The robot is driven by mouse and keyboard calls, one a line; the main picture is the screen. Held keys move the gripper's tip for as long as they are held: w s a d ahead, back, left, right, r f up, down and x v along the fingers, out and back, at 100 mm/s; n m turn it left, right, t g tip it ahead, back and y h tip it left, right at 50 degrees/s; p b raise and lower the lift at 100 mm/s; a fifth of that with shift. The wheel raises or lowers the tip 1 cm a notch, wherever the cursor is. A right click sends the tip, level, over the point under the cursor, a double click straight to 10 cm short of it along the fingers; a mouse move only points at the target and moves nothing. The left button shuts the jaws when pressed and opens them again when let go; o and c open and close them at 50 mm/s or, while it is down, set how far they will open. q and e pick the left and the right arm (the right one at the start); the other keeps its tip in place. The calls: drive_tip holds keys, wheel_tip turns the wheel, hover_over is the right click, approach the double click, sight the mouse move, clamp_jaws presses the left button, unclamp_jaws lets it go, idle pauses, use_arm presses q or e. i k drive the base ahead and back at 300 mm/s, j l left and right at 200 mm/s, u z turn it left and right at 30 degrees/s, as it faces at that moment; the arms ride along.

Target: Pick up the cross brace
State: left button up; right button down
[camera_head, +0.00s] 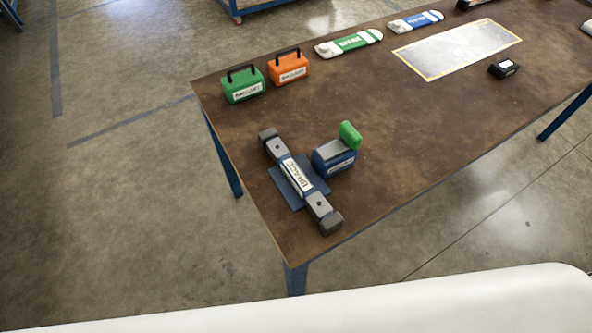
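The cross brace (295,174) is a long grey bar with dark end caps and a white label reading "BRACE" on its middle. It lies diagonally near the left corner of the brown table, across a flat blue plate (285,189). Nothing is holding it. Neither of my grippers shows in the head view.
The brown table (420,130) has a blue box with a green upright part (335,158) close beside the brace. Green (243,85) and orange (288,67) handled cases stand behind. A bordered silver sheet (457,50) and small black box (503,68) lie right.

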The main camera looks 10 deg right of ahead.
sight(321, 210)
drive_tip(key=k+j+z, duration=0.15)
drive_tip(key=z, duration=0.25)
drive_tip(key=k+j+z, duration=0.15)
drive_tip(key=z, duration=0.3)
drive_tip(key=k+j+z, duration=0.15)
drive_tip(key=z, duration=0.25)
